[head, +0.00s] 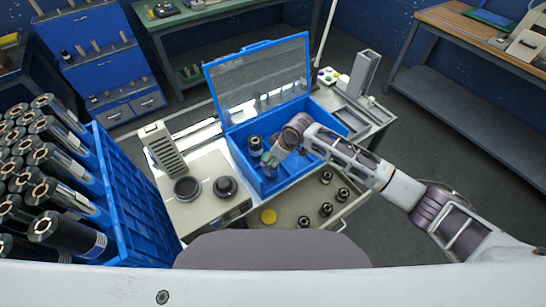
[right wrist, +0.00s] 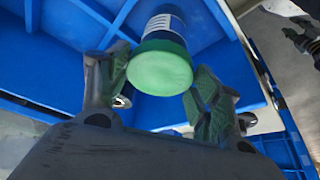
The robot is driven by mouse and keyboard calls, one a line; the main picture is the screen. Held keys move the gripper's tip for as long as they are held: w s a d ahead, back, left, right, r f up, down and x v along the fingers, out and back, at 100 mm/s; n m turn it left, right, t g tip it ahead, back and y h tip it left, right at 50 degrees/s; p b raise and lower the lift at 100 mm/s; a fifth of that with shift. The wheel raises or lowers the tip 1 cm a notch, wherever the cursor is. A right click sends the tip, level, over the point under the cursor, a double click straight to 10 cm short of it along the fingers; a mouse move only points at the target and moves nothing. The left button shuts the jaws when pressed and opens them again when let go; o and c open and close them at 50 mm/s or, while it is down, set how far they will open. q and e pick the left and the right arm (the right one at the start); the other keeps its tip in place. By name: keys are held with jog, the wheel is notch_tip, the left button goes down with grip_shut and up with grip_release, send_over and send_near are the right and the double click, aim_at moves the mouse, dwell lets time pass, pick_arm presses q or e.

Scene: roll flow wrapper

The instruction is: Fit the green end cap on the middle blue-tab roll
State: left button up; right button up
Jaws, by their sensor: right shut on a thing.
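The green end cap (right wrist: 160,70) is between the fingertips of my right gripper (right wrist: 162,84) in the right wrist view, with its flat face toward the camera. My right gripper is shut on it. A roll with a blue and white band (right wrist: 166,22) stands directly behind the cap, in line with it; I cannot tell whether the cap is fully seated. In the head view my right gripper (head: 269,160) reaches down into the open blue case (head: 240,165), beside a dark roll with a blue band (head: 255,146). My left gripper is not in view.
The case's clear lid (head: 262,80) stands up behind. An open drawer (head: 290,212) in front holds several dark cores and a yellow disc (head: 268,216). A dark ring (head: 187,188) and knob (head: 225,187) sit left. A blue rack of large rolls (head: 130,200) stands far left.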

jog(key=shift+f, duration=0.4)
jog(key=o, duration=0.5)
jog(key=shift+r, duration=0.15)
jog(key=shift+p+v, duration=2.75)
jog(key=shift+p, duration=0.4)
jog(key=shift+v, duration=2.65)
jog(key=shift+d, duration=0.1)
jog(key=shift+s, duration=0.15)
